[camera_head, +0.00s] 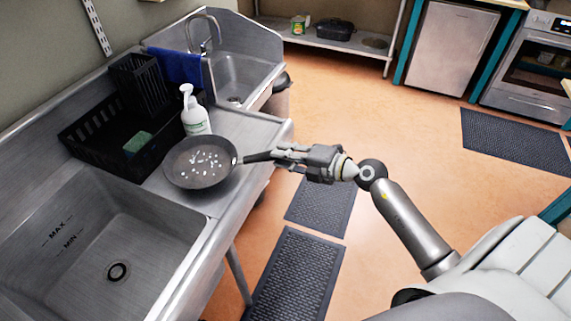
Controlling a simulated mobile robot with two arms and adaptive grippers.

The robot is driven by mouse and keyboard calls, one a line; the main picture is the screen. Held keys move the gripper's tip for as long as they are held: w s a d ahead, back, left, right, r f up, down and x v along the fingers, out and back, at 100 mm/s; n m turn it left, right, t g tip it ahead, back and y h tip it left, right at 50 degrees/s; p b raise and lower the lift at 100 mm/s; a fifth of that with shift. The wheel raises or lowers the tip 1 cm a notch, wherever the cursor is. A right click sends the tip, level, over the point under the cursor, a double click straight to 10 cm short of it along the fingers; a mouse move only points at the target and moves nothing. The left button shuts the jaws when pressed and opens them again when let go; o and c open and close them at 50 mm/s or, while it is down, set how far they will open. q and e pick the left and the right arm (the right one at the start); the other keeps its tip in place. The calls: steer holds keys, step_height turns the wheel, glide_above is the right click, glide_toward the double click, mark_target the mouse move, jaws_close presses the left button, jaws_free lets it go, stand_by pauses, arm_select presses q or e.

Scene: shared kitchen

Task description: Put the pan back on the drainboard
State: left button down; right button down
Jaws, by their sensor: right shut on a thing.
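The dark round pan (184,176) is in the middle of the head view, over the metal drainboard (215,196) between the two sinks. Small white bits show inside it. Its black handle points right, toward my right gripper (280,156). That gripper is shut on the handle, out past the counter's front edge. The pan looks level; I cannot tell whether its bottom touches the drainboard. My left gripper is not in view.
A white pump bottle (195,117) stands just behind the pan. A black crate (82,131) with a green sponge (136,143) is to the left. The near sink (85,245) and far sink (240,78) lie on either side. Dark mats (300,272) cover the floor.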

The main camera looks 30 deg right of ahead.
steer(key=shift+f, duration=1.35)
steer(key=shift+f, duration=0.15)
steer(key=c, duration=1.3)
jaws_free()
steer(key=shift+s, duration=0.1)
steer(key=shift+c, duration=0.2)
steer(key=shift+s, duration=0.1)
steer(key=b+v, duration=0.2)
steer(key=v, duration=1)
